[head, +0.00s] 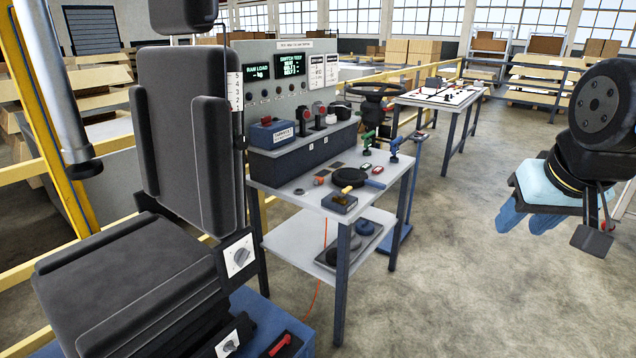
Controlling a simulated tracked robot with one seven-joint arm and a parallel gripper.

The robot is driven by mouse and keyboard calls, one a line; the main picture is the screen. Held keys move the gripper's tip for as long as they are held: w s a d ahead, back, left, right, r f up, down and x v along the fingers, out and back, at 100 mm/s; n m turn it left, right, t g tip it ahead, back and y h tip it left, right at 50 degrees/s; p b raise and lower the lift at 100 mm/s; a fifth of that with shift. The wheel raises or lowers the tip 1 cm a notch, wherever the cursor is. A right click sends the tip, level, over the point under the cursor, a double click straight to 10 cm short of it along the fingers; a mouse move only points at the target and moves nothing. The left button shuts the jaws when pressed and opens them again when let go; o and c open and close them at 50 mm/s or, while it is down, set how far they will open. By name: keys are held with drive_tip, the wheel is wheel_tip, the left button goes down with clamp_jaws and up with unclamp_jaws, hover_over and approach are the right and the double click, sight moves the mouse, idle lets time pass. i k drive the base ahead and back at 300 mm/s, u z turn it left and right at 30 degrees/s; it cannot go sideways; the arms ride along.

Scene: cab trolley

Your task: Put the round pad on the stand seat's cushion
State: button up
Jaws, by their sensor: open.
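The stand seat's cushion (125,285) is a dark, thick pad with raised side bolsters at the lower left, with nothing lying on it. A black round disc (350,177), which looks like the round pad, lies flat on the grey trolley top (290,183), right of the seat. Darker round pieces (368,228) also lie on a tray on the lower shelf, so I cannot be sure which is the pad. My gripper (528,218), with blue fingers under a pale blue plate, hangs open at the far right, over the floor, well apart from the trolley and seat.
The trolley carries a panel with screens (275,70), a blue box (272,133) and small tools. A yellow rail (285,207) runs behind. Open concrete floor (450,260) lies between my gripper and the trolley.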

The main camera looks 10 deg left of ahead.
sight(117, 280)
drive_tip(key=u, duration=0.3)
drive_tip(key=i, duration=1)
drive_tip(key=z, duration=0.05)
